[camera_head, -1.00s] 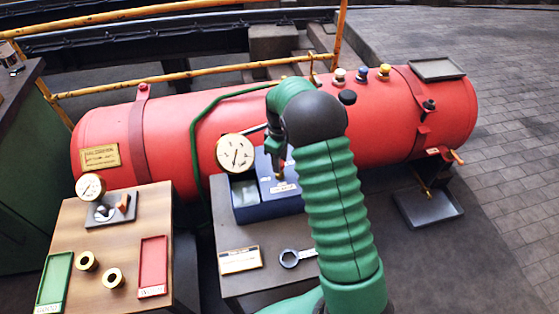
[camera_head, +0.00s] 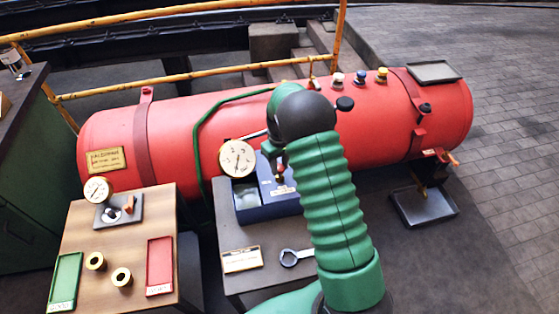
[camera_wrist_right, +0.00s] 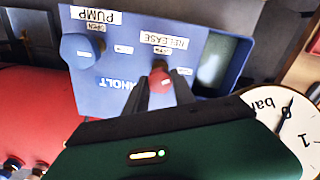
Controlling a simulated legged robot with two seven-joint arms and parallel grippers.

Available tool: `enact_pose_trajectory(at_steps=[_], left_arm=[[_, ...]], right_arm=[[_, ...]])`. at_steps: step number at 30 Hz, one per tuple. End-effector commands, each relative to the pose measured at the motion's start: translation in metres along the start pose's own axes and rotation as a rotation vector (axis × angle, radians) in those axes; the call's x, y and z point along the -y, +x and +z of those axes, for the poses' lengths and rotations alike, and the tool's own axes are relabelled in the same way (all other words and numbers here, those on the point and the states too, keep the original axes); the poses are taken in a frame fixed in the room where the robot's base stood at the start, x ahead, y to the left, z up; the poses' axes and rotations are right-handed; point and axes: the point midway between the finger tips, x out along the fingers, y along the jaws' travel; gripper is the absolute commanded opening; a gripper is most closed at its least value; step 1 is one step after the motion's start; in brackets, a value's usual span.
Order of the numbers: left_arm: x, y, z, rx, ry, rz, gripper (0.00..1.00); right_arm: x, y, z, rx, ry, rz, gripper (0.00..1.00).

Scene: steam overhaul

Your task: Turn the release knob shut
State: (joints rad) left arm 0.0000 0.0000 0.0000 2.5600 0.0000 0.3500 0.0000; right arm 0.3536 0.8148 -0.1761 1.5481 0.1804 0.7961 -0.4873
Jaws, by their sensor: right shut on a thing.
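The release knob (camera_wrist_right: 161,88) is a small red knob on the blue pump box, under the RELEASE label in the right wrist view. My right gripper (camera_wrist_right: 158,92) is shut on this knob, with its dark fingers on either side of it. In the head view my right arm hides much of the box, and the gripper (camera_head: 278,164) shows only in part above it. The blue pump box (camera_head: 268,211) stands on the small bench in front of the red boiler. My left gripper is in neither view.
A round gauge (camera_head: 237,158) stands beside the box, close to my gripper. A larger blue knob (camera_wrist_right: 80,47) sits by the PUMP label. A ring spanner (camera_head: 290,257) lies on the bench. The red boiler (camera_head: 180,135) is behind. A wooden table (camera_head: 126,222) stands at left.

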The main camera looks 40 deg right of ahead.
Motion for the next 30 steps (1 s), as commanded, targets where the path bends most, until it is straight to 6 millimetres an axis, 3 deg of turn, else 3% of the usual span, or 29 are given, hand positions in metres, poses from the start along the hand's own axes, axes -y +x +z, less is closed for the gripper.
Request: enact_pose_trajectory(at_steps=[3, 15, 30], left_arm=[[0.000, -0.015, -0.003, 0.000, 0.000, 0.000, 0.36], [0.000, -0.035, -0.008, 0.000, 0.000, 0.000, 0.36], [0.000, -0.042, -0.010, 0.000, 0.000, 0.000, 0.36]], right_arm=[[-0.001, -0.006, -0.002, -0.006, 0.109, 0.004, 0.00], [-0.002, -0.004, -0.003, -0.009, 0.422, 0.003, 0.00], [-0.002, -0.003, -0.003, -0.012, 0.562, 0.002, 0.00]])
